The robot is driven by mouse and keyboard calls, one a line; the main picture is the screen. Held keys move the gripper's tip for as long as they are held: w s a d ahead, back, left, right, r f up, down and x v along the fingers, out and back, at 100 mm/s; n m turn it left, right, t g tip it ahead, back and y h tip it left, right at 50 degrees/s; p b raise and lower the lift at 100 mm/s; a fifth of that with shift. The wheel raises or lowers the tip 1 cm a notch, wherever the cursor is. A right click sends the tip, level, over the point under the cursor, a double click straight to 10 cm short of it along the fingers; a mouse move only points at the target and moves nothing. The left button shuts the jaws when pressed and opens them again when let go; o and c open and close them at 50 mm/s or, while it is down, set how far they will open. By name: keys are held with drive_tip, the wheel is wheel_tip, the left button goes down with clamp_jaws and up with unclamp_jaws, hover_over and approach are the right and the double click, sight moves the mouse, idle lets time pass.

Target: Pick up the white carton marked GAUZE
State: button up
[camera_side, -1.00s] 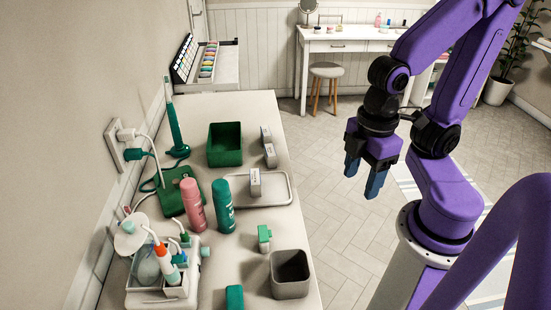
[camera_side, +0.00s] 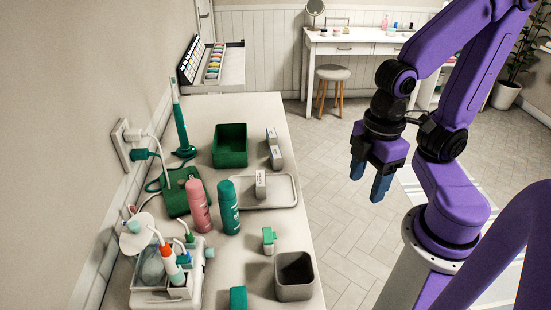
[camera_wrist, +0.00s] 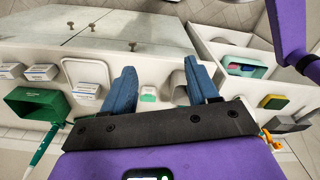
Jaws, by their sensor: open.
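Three small white cartons stand on the counter. Two are beside the green bin, a farther one (camera_side: 271,135) and a nearer one (camera_side: 276,157); a third carton (camera_side: 261,184) stands on the pale tray (camera_side: 285,201). Their print is too small to read, so I cannot tell which is marked GAUZE. The wrist view shows the tray carton (camera_wrist: 87,90) and the two others, one inner (camera_wrist: 42,72) and one outer (camera_wrist: 10,71). My gripper (camera_side: 369,180) is open and empty, in the air to the right of the counter, apart from every carton. Its blue fingers also show in the wrist view (camera_wrist: 160,78).
The green bin (camera_side: 230,158) stands left of two cartons. Pink (camera_side: 199,207) and teal (camera_side: 228,207) bottles stand left of the tray. A grey bin (camera_side: 294,285) and small green-topped item (camera_side: 268,240) are nearer. Open floor lies between counter and arm.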

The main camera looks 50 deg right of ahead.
drive_tip(key=o, duration=0.5)
drive_tip(key=shift+c, duration=0.2)
drive_tip(key=w+d+f+m+t+y, duration=0.1)
drive_tip(key=w+d+f+t, duration=0.15)
drive_tip(key=w, duration=1.05)
drive_tip(key=w+d+f+m+t, duration=0.15)
drive_tip(key=w+d+t, duration=0.25)
drive_tip(key=w, duration=0.9)
drive_tip(key=w+d+f+y, duration=0.3)
drive_tip(key=d+f+y, duration=0.3)
drive_tip(key=d, duration=0.6)
drive_tip(key=t+y, duration=0.2)
drive_tip(key=y, duration=0.1)
approach(271, 157)
drive_tip(key=x, duration=0.4)
drive_tip(key=shift+s+a+r, duration=0.15)
drive_tip(key=shift+s+a, duration=0.05)
drive_tip(key=shift+a, duration=0.25)
drive_tip(key=shift+x, duration=2.9)
